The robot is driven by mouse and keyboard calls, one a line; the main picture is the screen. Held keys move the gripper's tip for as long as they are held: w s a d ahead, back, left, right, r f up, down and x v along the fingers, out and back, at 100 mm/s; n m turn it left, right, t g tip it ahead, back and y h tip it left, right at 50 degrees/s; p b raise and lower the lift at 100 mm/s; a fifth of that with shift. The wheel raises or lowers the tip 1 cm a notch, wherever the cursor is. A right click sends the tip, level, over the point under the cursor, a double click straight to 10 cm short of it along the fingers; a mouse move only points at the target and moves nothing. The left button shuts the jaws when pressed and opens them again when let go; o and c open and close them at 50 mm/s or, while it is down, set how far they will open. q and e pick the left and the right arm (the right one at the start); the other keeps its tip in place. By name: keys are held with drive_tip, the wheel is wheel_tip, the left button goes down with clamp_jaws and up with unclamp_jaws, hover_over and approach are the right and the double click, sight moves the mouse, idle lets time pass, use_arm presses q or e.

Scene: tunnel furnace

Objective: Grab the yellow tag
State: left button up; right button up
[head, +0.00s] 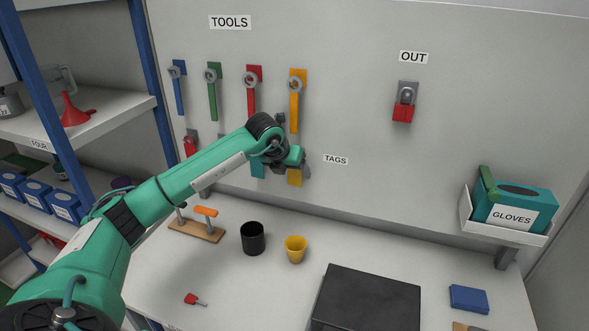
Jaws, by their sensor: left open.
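The yellow tag (295,178) hangs on the wall panel left of the TAGS label, its upper part hidden behind my left gripper. My left gripper (304,166) is at the wall, right at the top of the yellow tag in the picture. It is open, but its fingers are small and partly hidden by its own body. I cannot tell whether they touch the tag. A teal tag (257,170) hangs just to the left, partly covered by my left arm. My right gripper is not in view.
Blue, green, red and orange (295,107) tools hang above my left arm. A red padlock (403,108) hangs under OUT. On the bench stand a black cup (252,239), a yellow cup (295,249) and a black box (367,298). A glove box (512,208) sits in a wall tray.

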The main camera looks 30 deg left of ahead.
use_arm(q)
drive_tip(key=shift+w+f, duration=0.3)
drive_tip(key=shift+f, duration=0.15)
drive_tip(key=shift+d, duration=0.1)
drive_tip(key=c, duration=1.1)
drive_tip(key=shift+r, duration=0.1)
